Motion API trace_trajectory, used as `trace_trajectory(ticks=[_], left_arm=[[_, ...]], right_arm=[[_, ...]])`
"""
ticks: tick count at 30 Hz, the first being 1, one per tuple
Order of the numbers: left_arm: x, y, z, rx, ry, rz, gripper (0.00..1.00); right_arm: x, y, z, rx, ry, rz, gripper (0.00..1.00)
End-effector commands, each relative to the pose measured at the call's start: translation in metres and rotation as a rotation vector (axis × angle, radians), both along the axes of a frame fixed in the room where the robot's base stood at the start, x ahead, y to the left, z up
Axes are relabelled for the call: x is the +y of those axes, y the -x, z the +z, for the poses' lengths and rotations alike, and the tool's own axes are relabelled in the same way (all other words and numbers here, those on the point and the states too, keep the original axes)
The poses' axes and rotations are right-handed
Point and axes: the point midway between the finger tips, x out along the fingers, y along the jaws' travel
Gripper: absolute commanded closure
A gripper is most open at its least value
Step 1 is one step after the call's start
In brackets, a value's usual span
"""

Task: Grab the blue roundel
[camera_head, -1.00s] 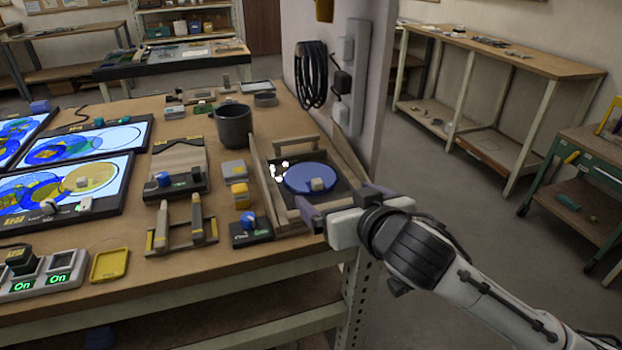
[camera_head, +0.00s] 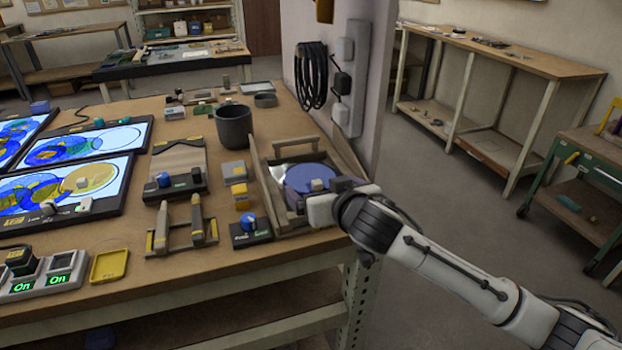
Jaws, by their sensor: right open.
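The blue roundel (camera_head: 308,176) is a flat blue disc with a small pale knob (camera_head: 316,185) on top. It lies inside a wooden-framed tray (camera_head: 262,190) at the right end of the workbench. My right gripper (camera_head: 322,192) is over the near right part of the tray, at the roundel's near edge. Its jaws are open, and its fingers are partly hidden by the wrist. I cannot tell whether they touch the roundel or its knob. My left gripper is not in view.
A dark cup (camera_head: 234,127) stands behind the tray. Lit panels (camera_head: 110,205) fill the bench's left side. A wall panel with a coiled cable (camera_head: 311,75) rises behind.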

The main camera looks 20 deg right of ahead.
Motion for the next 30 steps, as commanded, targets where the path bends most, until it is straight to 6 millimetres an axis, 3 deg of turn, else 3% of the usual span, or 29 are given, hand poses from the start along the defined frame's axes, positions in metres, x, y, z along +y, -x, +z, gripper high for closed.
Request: trace_trajectory(ticks=[2,19,26,30], left_arm=[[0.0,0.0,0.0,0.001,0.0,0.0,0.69],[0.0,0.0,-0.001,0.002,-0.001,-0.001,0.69],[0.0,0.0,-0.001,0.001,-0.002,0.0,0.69],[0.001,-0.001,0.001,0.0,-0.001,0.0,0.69]], right_arm=[[0.0,0.0,0.0,0.0,0.0,0.0,0.06],[0.0,0.001,0.0,0.001,0.0,0.0,1.0],[0.0,0.0,0.001,-0.001,0.0,0.0,1.0],[0.0,0.0,0.012,-0.005,-0.001,0.001,1.0]])
